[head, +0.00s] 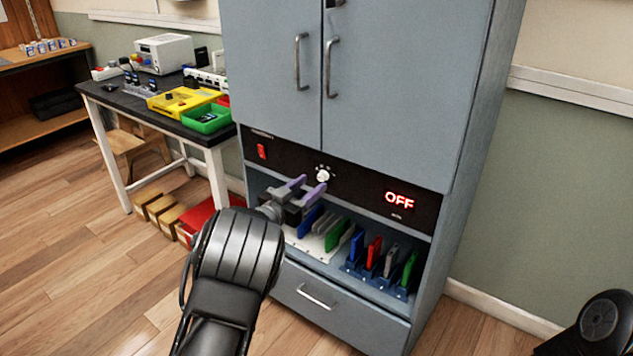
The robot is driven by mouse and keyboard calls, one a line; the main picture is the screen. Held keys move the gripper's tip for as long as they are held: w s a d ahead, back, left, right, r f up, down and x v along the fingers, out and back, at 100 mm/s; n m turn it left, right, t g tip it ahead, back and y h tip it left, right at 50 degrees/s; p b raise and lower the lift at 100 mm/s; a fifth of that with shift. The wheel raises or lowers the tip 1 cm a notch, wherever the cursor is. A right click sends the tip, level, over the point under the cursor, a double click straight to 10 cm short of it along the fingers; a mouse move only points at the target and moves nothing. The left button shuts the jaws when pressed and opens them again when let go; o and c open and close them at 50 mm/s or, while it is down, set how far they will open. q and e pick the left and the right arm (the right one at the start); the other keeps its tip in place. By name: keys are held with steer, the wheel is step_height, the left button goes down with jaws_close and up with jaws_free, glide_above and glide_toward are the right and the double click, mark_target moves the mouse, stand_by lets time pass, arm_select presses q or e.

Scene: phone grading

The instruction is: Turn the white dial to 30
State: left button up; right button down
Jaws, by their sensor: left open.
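The white dial (323,175) is a small round knob on the black control panel (360,192) of the grey cabinet. Small marks ring it, too small to read. A red display (399,199) on the same panel reads OFF. My left gripper (308,187) has purple fingertips and is open just in front of the panel, a little below and left of the dial. Its fingers point towards the panel, and I cannot tell whether one touches the dial. Nothing shows between the fingers. My right gripper is not in view.
A red switch (262,151) sits at the panel's left. Below, an open shelf holds several coloured phones in racks (378,277), above a drawer (315,297). Two cabinet doors (270,75) are shut above. A black-topped workbench (130,105) with trays and devices stands left.

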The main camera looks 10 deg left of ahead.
mark_target(320, 177)
arm_select(q)
steer(key=shift+x, duration=1.75)
steer(key=shift+c, duration=0.3)
jaws_close()
